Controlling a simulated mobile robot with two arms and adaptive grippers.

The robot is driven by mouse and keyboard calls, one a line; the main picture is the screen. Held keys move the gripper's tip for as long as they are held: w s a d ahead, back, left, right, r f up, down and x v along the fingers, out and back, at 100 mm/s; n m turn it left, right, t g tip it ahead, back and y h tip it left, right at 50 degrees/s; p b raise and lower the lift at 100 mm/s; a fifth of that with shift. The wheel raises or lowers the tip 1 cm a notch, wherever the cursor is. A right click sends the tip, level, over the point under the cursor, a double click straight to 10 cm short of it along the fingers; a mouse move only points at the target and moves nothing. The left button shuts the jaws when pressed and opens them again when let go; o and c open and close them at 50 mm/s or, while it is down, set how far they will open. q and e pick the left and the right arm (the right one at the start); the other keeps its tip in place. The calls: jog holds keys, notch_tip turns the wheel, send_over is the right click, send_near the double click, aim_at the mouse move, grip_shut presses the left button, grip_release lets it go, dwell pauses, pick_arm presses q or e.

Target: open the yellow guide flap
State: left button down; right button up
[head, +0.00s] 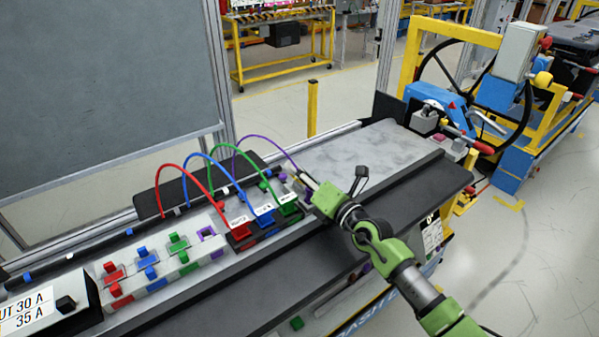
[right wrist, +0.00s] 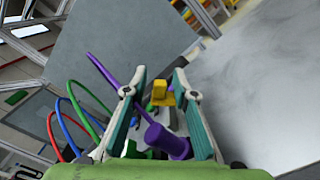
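The yellow guide flap (right wrist: 161,94) shows in the right wrist view as a small yellow piece between my right gripper's fingertips. It stands up from its mount, and I see no finger touching it. My right gripper (right wrist: 159,78) is open, its two teal-lined fingers wide apart. A purple cylindrical plug (right wrist: 167,142) shows between the fingers, nearer the palm; I cannot tell whether it touches them. In the head view my right gripper (head: 308,182) is over the bench beside the purple cable's end, and the flap cannot be made out there. My left gripper is not in view.
Red, blue and green cables (head: 229,158) arch over labelled connectors left of my right gripper. The purple cable (head: 262,138) arches just behind. A row of coloured sockets (head: 150,262) lies further left. The grey bench top (head: 360,150) beyond the gripper is clear.

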grip_shut()
jog(key=shift+d, duration=0.1)
jog(key=m, duration=0.1)
jog(key=m+p, duration=0.1)
jog(key=d+m, duration=0.1)
jog(key=shift+w+r+m+p, duration=0.15)
jog(key=shift+w+m+p, duration=0.2)
jog(key=shift+m+p, duration=0.05)
jog(key=m, duration=0.1)
jog(key=m+p, duration=0.1)
jog(key=m, duration=0.1)
jog(key=shift+w+d+f, duration=0.2)
jog(key=shift+w+d, duration=0.15)
jog(key=shift+d, duration=0.05)
jog(key=shift+w+d+f+m+p, duration=0.1)
jog(key=shift+m+p, duration=0.2)
jog(key=shift+m, duration=0.2)
jog(key=shift+w+d+f+m+p, duration=0.1)
jog(key=shift+m+p, duration=0.2)
jog(key=shift+m, duration=0.2)
jog(key=shift+o, duration=1.6)
grip_release()
